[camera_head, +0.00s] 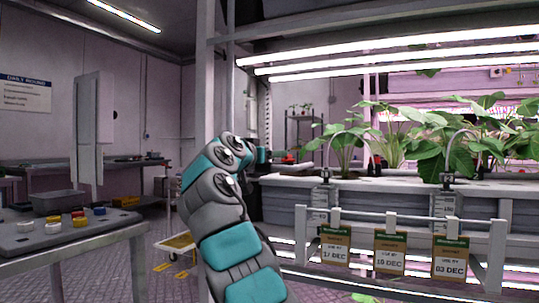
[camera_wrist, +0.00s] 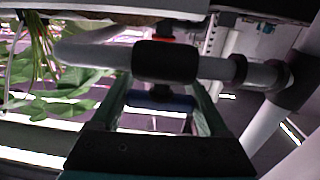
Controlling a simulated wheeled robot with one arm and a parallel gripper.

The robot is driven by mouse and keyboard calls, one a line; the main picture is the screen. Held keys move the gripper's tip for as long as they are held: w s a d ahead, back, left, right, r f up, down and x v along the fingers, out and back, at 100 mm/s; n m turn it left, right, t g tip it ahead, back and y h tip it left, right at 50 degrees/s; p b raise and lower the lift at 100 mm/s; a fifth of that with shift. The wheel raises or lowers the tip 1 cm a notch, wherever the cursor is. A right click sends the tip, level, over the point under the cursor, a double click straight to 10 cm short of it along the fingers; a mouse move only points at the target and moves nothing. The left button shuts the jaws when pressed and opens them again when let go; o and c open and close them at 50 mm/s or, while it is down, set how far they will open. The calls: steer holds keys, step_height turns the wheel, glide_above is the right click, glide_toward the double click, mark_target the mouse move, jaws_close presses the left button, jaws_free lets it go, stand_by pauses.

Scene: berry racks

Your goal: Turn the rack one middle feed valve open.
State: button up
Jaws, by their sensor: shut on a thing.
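In the wrist view a black valve body (camera_wrist: 165,61) sits on a grey pipe (camera_wrist: 215,68) that runs across the picture. A blue piece (camera_wrist: 160,102), which looks like the valve's handle, lies between the teal fingers of my gripper (camera_wrist: 160,90). The gripper is shut on it, close against the valve. Part of the handle is hidden, and its exact angle is hard to tell. In the head view my arm reaches to the left end of the planted rack (camera_head: 400,187), and its links hide most of the gripper and the valve.
Strawberry-like plants (camera_head: 455,140) grow along the rack under bright lamps. Date cards (camera_head: 390,252) hang on a rail in front. A table (camera_head: 80,240) with coloured caps stands at the left. A yellow-edged cart (camera_head: 180,245) stands behind my arm.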

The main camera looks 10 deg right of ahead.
steer(key=shift+a+f+n+t+y+b, duration=0.15)
steer(key=shift+n+t+y+b, duration=0.2)
steer(key=shift+b, duration=0.35)
steer(key=shift+r, duration=0.2)
steer(key=o, duration=1.2)
steer(key=shift+w, duration=0.1)
steer(key=shift+o, duration=0.2)
steer(key=b+v, duration=0.3)
steer(key=v, duration=0.4)
steer(key=shift+s+a, duration=0.2)
steer(key=shift+s, duration=0.15)
